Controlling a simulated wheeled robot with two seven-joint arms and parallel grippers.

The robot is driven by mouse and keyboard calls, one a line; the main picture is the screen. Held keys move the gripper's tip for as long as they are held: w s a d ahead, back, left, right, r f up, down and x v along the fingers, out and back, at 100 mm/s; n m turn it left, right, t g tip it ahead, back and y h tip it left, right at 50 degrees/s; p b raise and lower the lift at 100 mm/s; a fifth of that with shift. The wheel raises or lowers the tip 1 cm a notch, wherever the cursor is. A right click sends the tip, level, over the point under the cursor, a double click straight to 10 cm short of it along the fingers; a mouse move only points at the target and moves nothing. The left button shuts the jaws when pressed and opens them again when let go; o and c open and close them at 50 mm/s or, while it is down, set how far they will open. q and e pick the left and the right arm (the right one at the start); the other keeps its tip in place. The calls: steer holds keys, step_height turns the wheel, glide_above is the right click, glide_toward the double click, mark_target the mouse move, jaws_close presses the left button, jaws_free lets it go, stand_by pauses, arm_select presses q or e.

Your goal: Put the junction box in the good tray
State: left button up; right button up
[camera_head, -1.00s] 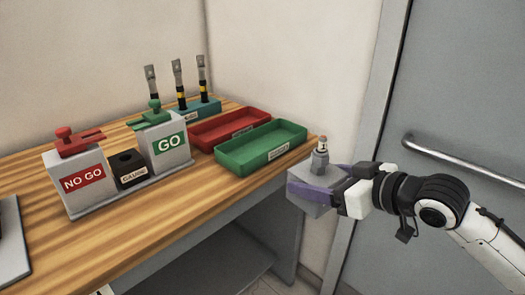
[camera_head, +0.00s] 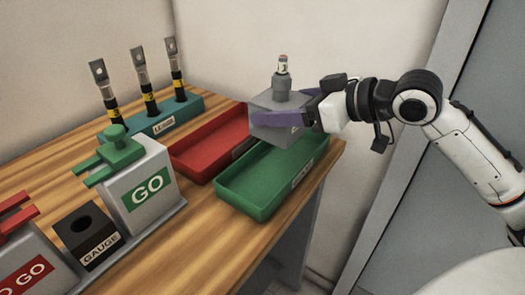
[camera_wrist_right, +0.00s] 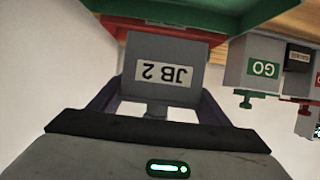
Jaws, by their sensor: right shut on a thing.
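The junction box (camera_head: 270,122) is a grey box with a grey bushing standing up on its top. My right gripper (camera_head: 292,115) is shut on it and holds it upright over the back part of the green tray (camera_head: 250,205). In the right wrist view the box (camera_wrist_right: 160,55) shows a "JB 2" label, upside down, between the purple fingers. The green tray is empty where it shows; its label is partly unreadable. Part of it also shows in the right wrist view (camera_wrist_right: 210,20). My left gripper is not in view.
A red tray (camera_head: 190,165) lies left of the green one. A teal rack (camera_head: 165,125) with several lugs stands behind. The GO fixture (camera_head: 140,190), black gauge block (camera_head: 85,235) and NO GO fixture (camera_head: 25,265) stand at front left. The wall is close behind.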

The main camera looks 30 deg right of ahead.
step_height(320, 180, down, 6)
steer(key=shift+r+b, duration=0.1)
steer(key=shift+b, duration=0.4)
step_height(320, 180, down, 4)
steer(key=shift+b, duration=0.35)
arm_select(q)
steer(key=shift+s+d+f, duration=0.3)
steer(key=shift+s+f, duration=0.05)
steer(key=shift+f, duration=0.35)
arm_select(e)
steer(key=o, duration=1)
steer(key=shift+f, duration=0.2)
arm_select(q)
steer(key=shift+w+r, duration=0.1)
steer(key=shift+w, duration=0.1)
arm_select(e)
steer(key=shift+o, duration=1.2)
